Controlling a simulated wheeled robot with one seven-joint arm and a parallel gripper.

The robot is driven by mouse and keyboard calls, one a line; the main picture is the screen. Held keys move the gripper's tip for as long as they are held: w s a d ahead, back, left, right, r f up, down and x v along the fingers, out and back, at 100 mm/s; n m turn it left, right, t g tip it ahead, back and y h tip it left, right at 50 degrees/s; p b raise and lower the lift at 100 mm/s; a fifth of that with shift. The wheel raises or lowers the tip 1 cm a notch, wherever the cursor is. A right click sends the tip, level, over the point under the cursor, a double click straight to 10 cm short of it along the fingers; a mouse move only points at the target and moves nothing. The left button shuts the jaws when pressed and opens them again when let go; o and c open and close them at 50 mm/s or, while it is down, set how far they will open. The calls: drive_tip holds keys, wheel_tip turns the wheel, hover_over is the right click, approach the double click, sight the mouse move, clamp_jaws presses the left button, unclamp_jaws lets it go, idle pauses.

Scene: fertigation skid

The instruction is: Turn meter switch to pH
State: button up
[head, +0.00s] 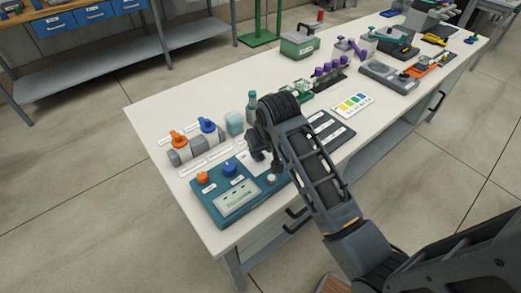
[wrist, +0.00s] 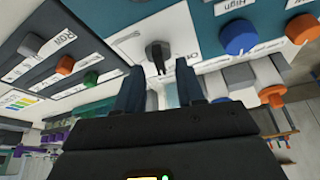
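The meter (head: 240,199) is a teal box with a display at the near left corner of the bench. In the wrist view, a black switch knob (wrist: 158,52) sits on a white plate on the teal panel (wrist: 200,22), beside a partly cut-off label. My gripper (wrist: 159,72) is open, its two dark fingers spread either side of the knob in the picture. I cannot tell whether they touch it. In the head view, my gripper (head: 261,163) is low over the meter's right side and hides the knob. The pH marking is not readable.
A blue knob (head: 229,169) and an orange knob (head: 203,177) stand on the meter left of my gripper. Behind are grey pipes with orange (head: 178,139) and blue (head: 206,125) valve handles and a teal bottle (head: 252,105). A dark labelled board (head: 335,133) lies right.

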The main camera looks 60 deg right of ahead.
drive_tip(key=v, duration=0.6)
idle(0.5)
drive_tip(key=s+a+f, duration=0.1)
drive_tip(key=a, duration=0.1)
drive_tip(key=s+a+f+n+t, duration=0.1)
drive_tip(key=a+f, duration=0.1)
drive_tip(key=a, duration=0.1)
drive_tip(key=s+a+f+t, duration=0.1)
drive_tip(key=s+a+f, duration=0.1)
drive_tip(key=a, duration=0.1)
drive_tip(key=shift+f, duration=0.15)
drive_tip(key=s+a+n+t, duration=0.2)
drive_tip(key=s+a+t, duration=0.1)
drive_tip(key=s+a, duration=0.35)
drive_tip(key=s+a+r+n+t+y, duration=0.1)
drive_tip(key=s+a+r+t, duration=0.1)
drive_tip(key=s+r, duration=0.4)
drive_tip(key=s+a+r+n+t+y+b, duration=0.1)
drive_tip(key=s+a+r+n+t, duration=0.1)
drive_tip(key=s+r+t, duration=0.2)
drive_tip(key=r+v, duration=0.1)
drive_tip(key=v, duration=0.6)
drive_tip(key=shift+r, duration=0.2)
